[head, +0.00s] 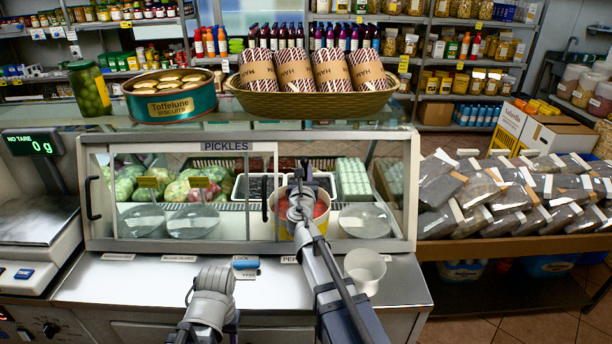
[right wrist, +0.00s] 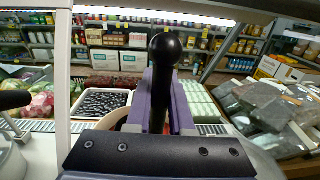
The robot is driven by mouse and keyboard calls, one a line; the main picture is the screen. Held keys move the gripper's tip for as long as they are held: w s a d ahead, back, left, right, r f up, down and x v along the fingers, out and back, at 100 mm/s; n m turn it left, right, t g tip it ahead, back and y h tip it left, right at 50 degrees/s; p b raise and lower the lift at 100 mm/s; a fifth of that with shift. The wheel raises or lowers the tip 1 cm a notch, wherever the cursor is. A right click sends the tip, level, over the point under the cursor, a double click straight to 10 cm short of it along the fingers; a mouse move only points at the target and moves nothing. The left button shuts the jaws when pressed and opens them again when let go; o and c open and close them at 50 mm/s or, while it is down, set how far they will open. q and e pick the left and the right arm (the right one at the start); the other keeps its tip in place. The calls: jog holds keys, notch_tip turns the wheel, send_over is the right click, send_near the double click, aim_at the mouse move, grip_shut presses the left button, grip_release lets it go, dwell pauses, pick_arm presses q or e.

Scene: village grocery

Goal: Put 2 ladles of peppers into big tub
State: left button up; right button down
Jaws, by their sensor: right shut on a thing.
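My right gripper (head: 300,192) reaches through the open part of the pickles case front. In the right wrist view its purple jaws (right wrist: 162,105) are shut on the ladle's black, ball-ended handle (right wrist: 165,50). The ladle's bowl is hidden. The peppers (head: 321,208) show as red in a round, pale-rimmed container directly around and below the right gripper; my arm covers much of it. A white, open tub (head: 366,270) stands upright on the counter, right of my right forearm. My left arm's wrist (head: 212,283) is low over the counter; its jaws cannot be made out.
The glass case (head: 130,228) has a framed pane and handle left of the opening. A dark olive tray (right wrist: 102,103) lies beside the peppers. A scale (head: 40,220) is at left, bagged goods (head: 500,200) at right.

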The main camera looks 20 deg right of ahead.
jog(key=f+b, duration=0.1)
jog(key=w+f+b, duration=0.1)
jog(key=shift+w+d+f, duration=0.15)
jog(key=shift+f, duration=0.25)
notch_tip(320, 180, down, 8)
jog(key=b, duration=0.8)
jog(key=shift+r, duration=0.2)
pick_arm(q)
notch_tip(320, 180, down, 11)
jog(key=b, duration=0.1)
jog(key=shift+s+d, duration=0.3)
jog(key=shift+d, duration=0.15)
pick_arm(e)
jog(key=shift+s, duration=0.5)
pick_arm(q)
jog(key=shift+f, duration=0.1)
pick_arm(e)
jog(key=shift+f, duration=0.15)
